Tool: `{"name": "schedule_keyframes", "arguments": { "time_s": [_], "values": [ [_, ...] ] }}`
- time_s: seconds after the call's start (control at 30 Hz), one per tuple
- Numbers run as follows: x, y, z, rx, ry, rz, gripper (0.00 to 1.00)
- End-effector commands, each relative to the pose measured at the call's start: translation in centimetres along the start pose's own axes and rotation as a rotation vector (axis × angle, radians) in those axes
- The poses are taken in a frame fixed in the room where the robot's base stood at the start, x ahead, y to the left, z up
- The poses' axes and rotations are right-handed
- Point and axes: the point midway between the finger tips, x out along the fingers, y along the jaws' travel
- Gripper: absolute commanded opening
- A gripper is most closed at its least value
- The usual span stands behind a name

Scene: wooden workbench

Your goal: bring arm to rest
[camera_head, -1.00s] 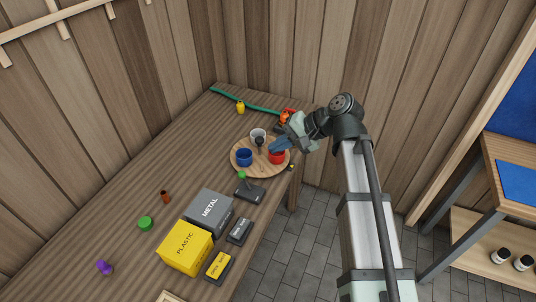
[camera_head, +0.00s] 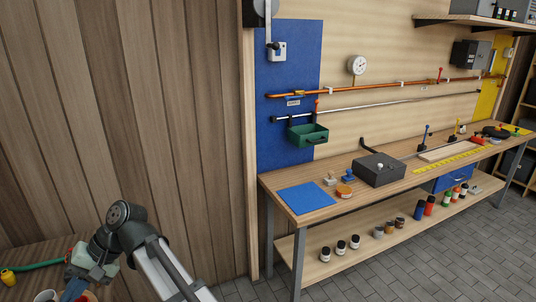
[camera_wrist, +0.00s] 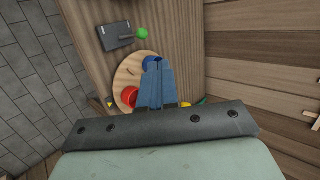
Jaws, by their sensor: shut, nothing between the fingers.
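My gripper (camera_head: 75,289) shows at the bottom left of the head view, over the end of a wooden bench (camera_head: 25,256). In the wrist view its blue fingers (camera_wrist: 158,66) are together with nothing between them. They point over a round wooden board (camera_wrist: 128,73). A red cup (camera_wrist: 129,97) stands on the board to the left of the fingers. A blue cup (camera_wrist: 150,62) is partly hidden behind the fingertips.
A dark device (camera_wrist: 115,34) with a green ball (camera_wrist: 142,33) lies beside the board. A green hose (camera_head: 40,264) and a yellow object (camera_head: 8,277) lie near my gripper. A second workbench (camera_head: 320,207) with a black box (camera_head: 378,172) stands right, along the wall.

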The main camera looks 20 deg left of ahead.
Motion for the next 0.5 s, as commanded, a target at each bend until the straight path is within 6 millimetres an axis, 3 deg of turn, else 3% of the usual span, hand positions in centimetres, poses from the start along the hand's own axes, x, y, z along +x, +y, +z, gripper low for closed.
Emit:
{"name": "schedule_keyframes", "arguments": {
  "time_s": [0.23,0.5],
  "values": [
    [0.0,0.3,-1.3,-0.114,0.066,0.017,0.00],
    [-0.8,4.3,-2.9,-0.264,0.234,0.202,0.00]
  ]
}}
